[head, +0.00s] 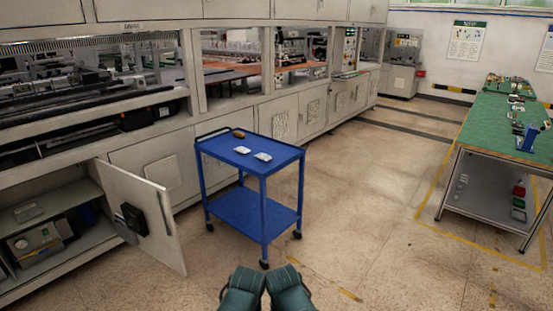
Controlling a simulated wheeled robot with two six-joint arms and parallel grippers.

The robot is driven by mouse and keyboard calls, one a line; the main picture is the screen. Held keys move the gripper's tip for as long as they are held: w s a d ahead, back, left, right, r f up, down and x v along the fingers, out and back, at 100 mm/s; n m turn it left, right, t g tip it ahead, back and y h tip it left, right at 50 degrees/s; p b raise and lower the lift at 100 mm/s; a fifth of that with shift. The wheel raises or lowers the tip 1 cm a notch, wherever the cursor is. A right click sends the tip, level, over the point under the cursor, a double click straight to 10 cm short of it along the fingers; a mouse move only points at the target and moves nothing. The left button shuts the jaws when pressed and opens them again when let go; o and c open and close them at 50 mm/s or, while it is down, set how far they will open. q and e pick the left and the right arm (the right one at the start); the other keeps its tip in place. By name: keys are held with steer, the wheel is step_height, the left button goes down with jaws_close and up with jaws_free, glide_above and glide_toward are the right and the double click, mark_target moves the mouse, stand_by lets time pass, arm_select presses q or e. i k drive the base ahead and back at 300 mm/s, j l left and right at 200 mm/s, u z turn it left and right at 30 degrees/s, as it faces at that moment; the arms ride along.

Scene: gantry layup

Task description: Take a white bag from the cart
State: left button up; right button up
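A blue two-shelf cart (223,151) stands on castors on the floor ahead, a little left of the picture's middle. Two small white bags lie apart on its top shelf: one white bag (242,150) near the middle and another white bag (263,157) nearer the front edge. A small brown item (239,134) lies farther back on the same shelf. Two teal parts of my own arms show at the bottom edge, short of the cart and away from the bags. My gripper fingers do not show in this view.
An open cabinet door (143,215) juts out left of the cart. A long grey machine with cabinets (300,118) runs behind it. A green-topped workbench (490,130) stands at the right. The floor between cart and bench is clear.

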mark_target(262, 157)
steer(key=i+z, duration=0.2)
steer(key=i, duration=0.4)
steer(key=i+z, duration=0.2)
steer(key=i, duration=0.45)
steer(key=i+j+z, duration=0.2)
steer(key=i, duration=0.4)
steer(key=i+j+z, duration=0.2)
steer(key=i, duration=0.4)
steer(key=l, duration=0.05)
